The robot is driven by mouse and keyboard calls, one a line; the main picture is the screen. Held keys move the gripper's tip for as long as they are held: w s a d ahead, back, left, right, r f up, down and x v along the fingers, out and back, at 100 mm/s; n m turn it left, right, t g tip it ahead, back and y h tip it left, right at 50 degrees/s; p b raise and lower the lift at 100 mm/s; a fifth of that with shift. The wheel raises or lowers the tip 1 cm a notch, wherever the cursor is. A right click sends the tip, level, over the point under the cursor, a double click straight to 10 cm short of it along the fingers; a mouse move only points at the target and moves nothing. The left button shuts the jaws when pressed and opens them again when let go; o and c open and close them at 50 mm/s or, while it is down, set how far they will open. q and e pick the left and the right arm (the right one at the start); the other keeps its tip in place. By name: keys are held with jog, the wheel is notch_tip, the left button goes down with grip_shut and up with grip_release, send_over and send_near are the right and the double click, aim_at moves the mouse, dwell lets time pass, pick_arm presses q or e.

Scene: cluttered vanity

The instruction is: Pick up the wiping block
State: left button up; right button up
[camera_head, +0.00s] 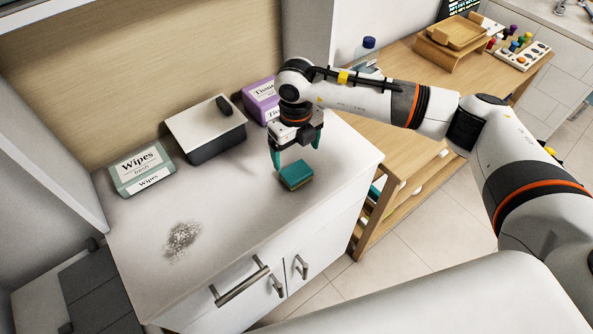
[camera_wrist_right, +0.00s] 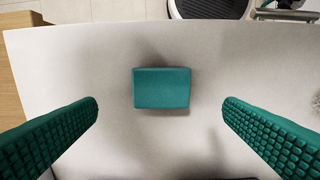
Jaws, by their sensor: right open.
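The wiping block (camera_head: 296,176) is a small teal block with a yellowish lower layer. It lies on the white vanity top near the front edge. In the right wrist view the wiping block (camera_wrist_right: 162,88) sits centred between the two finger pads, with a wide gap on each side. My right gripper (camera_head: 296,158) is open above and just behind the block, its teal fingers pointing down. The pads do not touch the block. My left gripper is not in view.
On the vanity (camera_head: 225,215) stand a wipes box (camera_head: 143,170), a dark box with a pale lid (camera_head: 206,130) carrying a small black object (camera_head: 224,105), and a purple tissue box (camera_head: 262,98). Grey powdery dirt (camera_head: 182,240) lies front left. The counter between is clear.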

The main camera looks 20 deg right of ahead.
aim_at(296, 171)
notch_tip(296, 171, down, 2)
jog(key=shift+s+f+p, duration=0.15)
jog(key=shift+f+p, duration=0.45)
notch_tip(296, 171, down, 4)
jog(key=shift+r+p, duration=0.15)
jog(key=shift+p, duration=0.6)
jog(key=shift+f, duration=0.4)
jog(key=shift+c, duration=0.3)
jog(key=c, duration=1)
jog(key=shift+r, duration=0.1)
